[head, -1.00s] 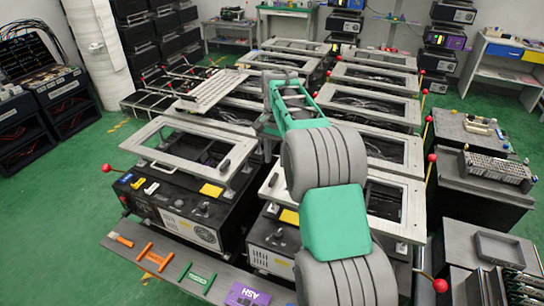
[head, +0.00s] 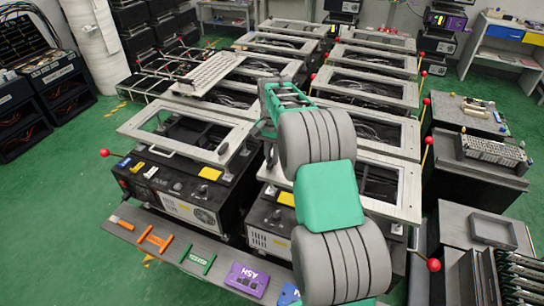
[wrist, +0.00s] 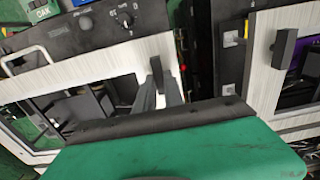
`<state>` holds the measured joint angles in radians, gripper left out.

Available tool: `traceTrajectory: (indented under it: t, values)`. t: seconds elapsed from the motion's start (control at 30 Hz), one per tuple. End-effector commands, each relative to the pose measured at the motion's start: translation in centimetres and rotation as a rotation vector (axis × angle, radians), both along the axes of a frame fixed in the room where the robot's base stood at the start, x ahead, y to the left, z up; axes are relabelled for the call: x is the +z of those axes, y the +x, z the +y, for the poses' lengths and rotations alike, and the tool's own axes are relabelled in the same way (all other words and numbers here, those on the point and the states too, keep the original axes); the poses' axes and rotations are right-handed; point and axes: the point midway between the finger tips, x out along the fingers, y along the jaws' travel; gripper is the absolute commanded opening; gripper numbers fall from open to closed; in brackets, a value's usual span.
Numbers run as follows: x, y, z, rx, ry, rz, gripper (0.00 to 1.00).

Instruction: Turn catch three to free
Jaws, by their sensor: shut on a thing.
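In the wrist view, my gripper (wrist: 159,92) has its two grey fingers closed around a black catch (wrist: 157,72) on a pale metal frame (wrist: 95,72). The catch's upper end sticks out between the fingers, and its lower part is hidden. A second black catch (wrist: 283,47) stands on the neighbouring frame (wrist: 263,70) to the right. In the head view, my arm covers most of the gripper's work area. Another dark catch (head: 223,148) shows on the left front frame (head: 185,132). I cannot read any catch number.
Several black units with pale hinged frames stand in rows. Red ball-ended levers (head: 104,153) (head: 434,265) stick out at the sides. A purple ASH block (head: 246,279) lies on the front shelf (head: 140,228). Green floor (head: 50,220) is open at the left.

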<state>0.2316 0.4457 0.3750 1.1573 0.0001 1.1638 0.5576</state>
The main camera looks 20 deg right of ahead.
Motion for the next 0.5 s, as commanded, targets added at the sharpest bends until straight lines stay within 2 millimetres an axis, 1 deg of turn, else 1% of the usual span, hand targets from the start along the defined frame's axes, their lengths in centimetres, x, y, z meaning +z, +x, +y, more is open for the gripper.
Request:
traceTrajectory:
  t: [0.03,0.1,0.5]
  values:
    - [0.02,0.01,0.01,0.000,0.000,0.000,0.03]
    - [0.02,0.01,0.01,0.000,0.000,0.000,0.00]
    - [0.04,0.01,0.01,0.001,0.000,0.000,0.00]
